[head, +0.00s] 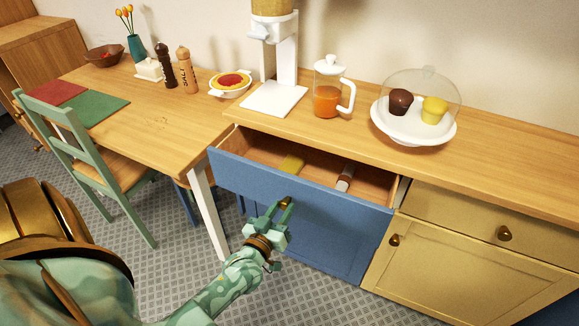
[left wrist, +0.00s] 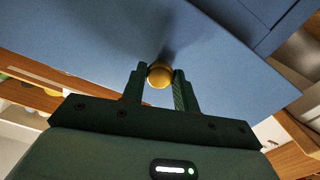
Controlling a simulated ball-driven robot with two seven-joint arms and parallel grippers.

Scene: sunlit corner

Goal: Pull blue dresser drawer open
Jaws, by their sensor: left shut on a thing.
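The blue dresser drawer (head: 330,196) stands partly open in the head view, its front pulled out from the wooden counter. My left gripper (head: 284,208) is at the drawer front, shut on the brass knob (head: 286,202). In the left wrist view the two fingers sit on either side of the round knob (left wrist: 160,75), with the blue drawer front (left wrist: 80,50) behind it. My right gripper is in neither view.
A yellow drawer (head: 460,217) and yellow cabinet door (head: 450,265) are to the right, both shut. A green chair (head: 85,150) and wooden table (head: 160,115) are at left.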

